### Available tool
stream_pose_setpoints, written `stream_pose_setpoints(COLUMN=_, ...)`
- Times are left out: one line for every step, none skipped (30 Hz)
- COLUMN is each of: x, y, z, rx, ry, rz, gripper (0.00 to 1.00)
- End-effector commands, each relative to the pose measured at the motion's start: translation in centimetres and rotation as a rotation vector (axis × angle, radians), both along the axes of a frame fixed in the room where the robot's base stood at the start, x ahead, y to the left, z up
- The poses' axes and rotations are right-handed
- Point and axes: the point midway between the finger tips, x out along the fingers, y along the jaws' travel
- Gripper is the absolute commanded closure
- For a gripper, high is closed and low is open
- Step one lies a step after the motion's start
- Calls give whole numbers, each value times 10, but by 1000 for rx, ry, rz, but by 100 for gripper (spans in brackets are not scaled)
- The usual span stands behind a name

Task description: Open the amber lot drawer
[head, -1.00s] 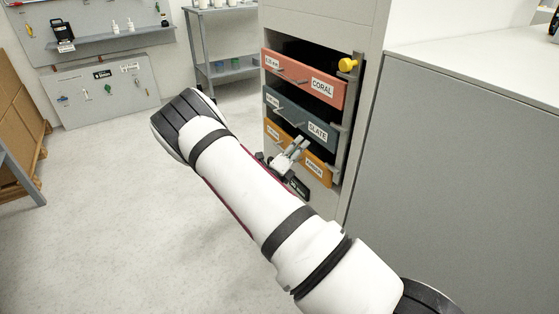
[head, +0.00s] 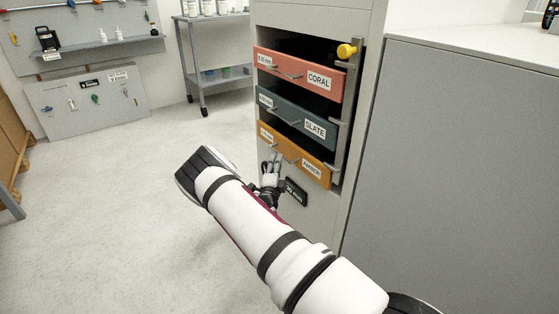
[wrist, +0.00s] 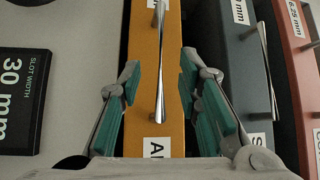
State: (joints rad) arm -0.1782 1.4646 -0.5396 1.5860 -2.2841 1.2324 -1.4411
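The amber drawer (head: 291,151) is the lowest of three drawers in a pale cabinet, with an AMBER label at its right end. Its silver bar handle (wrist: 159,70) runs lengthwise through the wrist view, across the orange front (wrist: 142,50). My gripper (head: 268,165) is just below and in front of this drawer in the head view. In the wrist view my gripper (wrist: 160,74) is open, with a green-padded finger on each side of the handle. Neither finger touches it visibly, and the depth between fingertips and handle is unclear.
The slate drawer (head: 291,117) and coral drawer (head: 297,72) sit above. A yellow knob (head: 346,51) tops an upright bar at the cabinet's right edge. A black slot-width plate (wrist: 22,100) lies beside the amber front. A grey counter (head: 455,150) stands right; floor at left is clear.

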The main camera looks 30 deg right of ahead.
Motion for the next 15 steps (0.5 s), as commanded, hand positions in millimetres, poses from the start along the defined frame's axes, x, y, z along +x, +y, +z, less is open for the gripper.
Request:
stream_pose_setpoints(x=8, y=-8, z=0, rx=2, ry=-4, rz=-1, gripper=68)
stream_pose_setpoints(x=11, y=-12, z=0, rx=2, ry=-3, rz=-2, gripper=68)
stream_pose_setpoints(x=16, y=-16, z=2, rx=2, ry=-5, rz=-2, gripper=68)
stream_pose_setpoints(x=19, y=-19, z=2, rx=1, ry=-4, rz=-1, gripper=68)
stream_pose_setpoints(x=22, y=-22, z=3, rx=0, ry=-2, rz=-2, gripper=68)
stream_pose_setpoints(x=26, y=-25, z=4, rx=1, ry=-2, rz=-2, gripper=68)
stream_pose_setpoints(x=29, y=-27, z=4, rx=2, ry=-3, rz=-1, gripper=68)
stream_pose_setpoints(x=31, y=-29, z=5, rx=2, ry=-3, rz=-1, gripper=68)
stream_pose_setpoints(x=34, y=-32, z=6, rx=1, ry=-2, rz=-2, gripper=68)
stream_pose_setpoints(x=35, y=-33, z=6, rx=1, ry=-1, rz=-2, gripper=68)
stream_pose_setpoints(x=37, y=-34, z=6, rx=1, ry=-1, rz=-2, gripper=68)
stream_pose_setpoints(x=38, y=-35, z=7, rx=0, ry=-2, rz=-1, gripper=68)
stream_pose_setpoints(x=39, y=-36, z=8, rx=0, ry=-1, rz=0, gripper=68)
stream_pose_setpoints(x=40, y=-36, z=8, rx=0, ry=-1, rz=0, gripper=68)
stream_pose_setpoints(x=40, y=-37, z=8, rx=0, ry=-1, rz=0, gripper=68)
